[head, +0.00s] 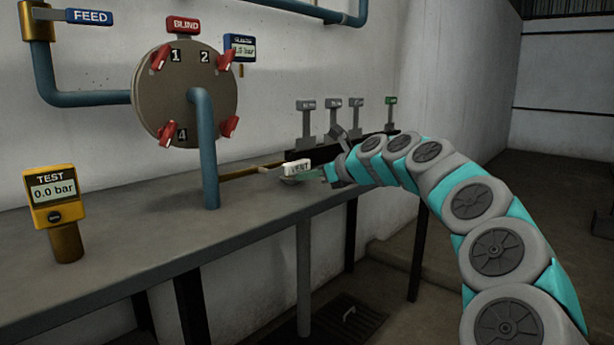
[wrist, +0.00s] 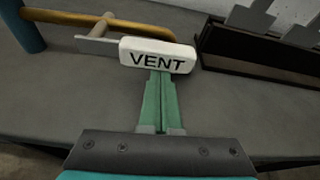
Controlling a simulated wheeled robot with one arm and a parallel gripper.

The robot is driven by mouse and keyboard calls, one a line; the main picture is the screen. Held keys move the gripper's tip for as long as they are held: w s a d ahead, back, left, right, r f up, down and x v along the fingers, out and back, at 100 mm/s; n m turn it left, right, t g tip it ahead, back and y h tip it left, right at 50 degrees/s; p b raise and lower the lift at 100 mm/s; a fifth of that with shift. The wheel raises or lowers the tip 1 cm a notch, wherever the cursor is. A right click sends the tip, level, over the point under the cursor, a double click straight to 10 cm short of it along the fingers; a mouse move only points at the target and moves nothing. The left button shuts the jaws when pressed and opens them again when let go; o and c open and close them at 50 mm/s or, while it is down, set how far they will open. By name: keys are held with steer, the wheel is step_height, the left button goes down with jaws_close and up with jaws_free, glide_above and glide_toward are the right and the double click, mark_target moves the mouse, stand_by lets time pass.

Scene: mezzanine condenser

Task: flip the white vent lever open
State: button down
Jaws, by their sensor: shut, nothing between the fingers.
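The white vent lever's tag (wrist: 157,55), marked VENT, lies across the middle of the wrist view. A flat grey lever arm (wrist: 97,46) runs from it leftward to a valve on a brass pipe (wrist: 62,17). In the head view the white tag (head: 296,167) is small, over the bench near its right end. My gripper (wrist: 161,78) has its two green fingers together and empty. The fingertips reach the tag's lower edge and overlap it in view; I cannot tell whether they touch. In the head view my gripper (head: 312,175) is just right of the tag.
A grey bench (head: 140,222) runs along the wall. A dark rack with several grey-tagged posts (head: 333,103) stands behind my gripper. A blue pipe (head: 207,150), a round plate with red clamps (head: 183,100) and a yellow TEST gauge (head: 50,190) are to the left.

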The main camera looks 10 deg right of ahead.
mark_target(303, 163)
steer(key=shift+r, duration=0.25)
steer(key=shift+d+r+n+h+p, duration=0.15)
steer(key=shift+r+n+h+p, duration=0.15)
steer(key=shift+r+n+p, duration=0.4)
steer(key=shift+r+n+t+h+p, duration=0.3)
steer(key=shift+r+n+t+p, duration=0.2)
steer(key=shift+r+p, duration=0.15)
steer(key=shift+s+a+r+n+t+h, duration=0.15)
steer(key=shift+r+n+t, duration=0.1)
steer(key=shift+r+n, duration=0.25)
steer(key=shift+s+a+r+n+t+h, duration=0.15)
steer(key=shift+r+n+t, duration=0.1)
steer(key=shift+r+n, duration=0.2)
steer(key=s+a+r+n+t+b, duration=0.3)
steer(key=a+r+n+b, duration=0.1)
steer(key=n, duration=0.5)
steer(key=shift+s+a+r+t+h+b, duration=0.2)
steer(key=shift+a+r+t+h+b, duration=0.25)
steer(key=shift+b, duration=0.45)
steer(key=shift+a+n, duration=0.15)
steer(key=shift+n, duration=0.2)
steer(key=shift+s, duration=0.1)
